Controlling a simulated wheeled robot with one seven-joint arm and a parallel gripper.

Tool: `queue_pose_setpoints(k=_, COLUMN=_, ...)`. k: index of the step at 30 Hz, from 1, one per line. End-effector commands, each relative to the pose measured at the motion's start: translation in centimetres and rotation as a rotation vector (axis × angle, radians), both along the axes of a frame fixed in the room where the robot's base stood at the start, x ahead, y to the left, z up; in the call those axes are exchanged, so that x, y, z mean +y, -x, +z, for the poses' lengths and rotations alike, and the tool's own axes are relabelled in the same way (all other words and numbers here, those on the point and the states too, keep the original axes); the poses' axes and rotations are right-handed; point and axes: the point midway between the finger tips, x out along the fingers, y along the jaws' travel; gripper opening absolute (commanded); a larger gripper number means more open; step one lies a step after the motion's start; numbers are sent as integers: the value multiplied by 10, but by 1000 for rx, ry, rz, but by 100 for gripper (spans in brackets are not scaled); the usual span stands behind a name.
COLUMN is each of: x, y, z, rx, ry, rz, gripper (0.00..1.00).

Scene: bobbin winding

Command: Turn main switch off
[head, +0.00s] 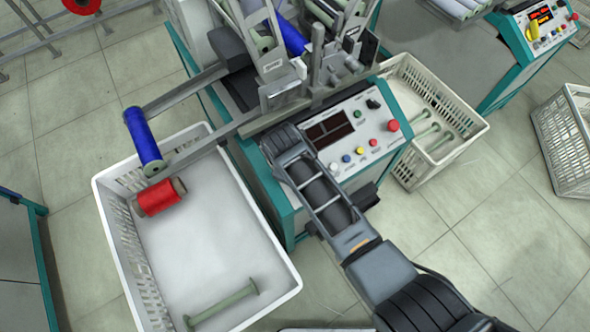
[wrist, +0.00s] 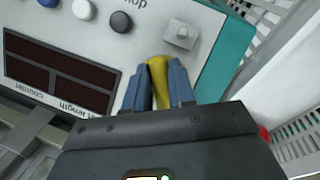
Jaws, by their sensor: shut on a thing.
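The winding machine's control panel (head: 345,130) has a dark display, several coloured buttons and a black knob. The end of my arm covers its left part in the head view, so my fingertips and the main switch are hidden there. In the wrist view my gripper (wrist: 158,66) is shut with its two blue-grey fingers on either side of a yellow handle (wrist: 159,78), which looks like the main switch. The switch's base and its exact turn angle are hidden behind the fingers and the gripper body.
A white crate (head: 105,200) at left holds a red spool (head: 160,197) and a green empty bobbin (head: 222,303). A blue spool (head: 143,138) hangs above its edge. Another crate (head: 465,133) stands right of the machine. A second machine (head: 540,25) is at top right.

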Motion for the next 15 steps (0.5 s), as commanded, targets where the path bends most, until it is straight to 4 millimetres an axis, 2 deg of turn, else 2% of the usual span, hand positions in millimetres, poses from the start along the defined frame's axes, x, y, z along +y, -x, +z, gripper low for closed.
queue_pose_setpoints(k=11, x=0, y=0, z=0, rx=-3, ry=1, rz=5, gripper=0)
queue_pose_setpoints(k=12, x=0, y=0, z=0, rx=-2, ry=1, rz=5, gripper=26)
queue_pose_setpoints(k=15, x=0, y=0, z=0, rx=-2, ry=1, rz=4, gripper=35)
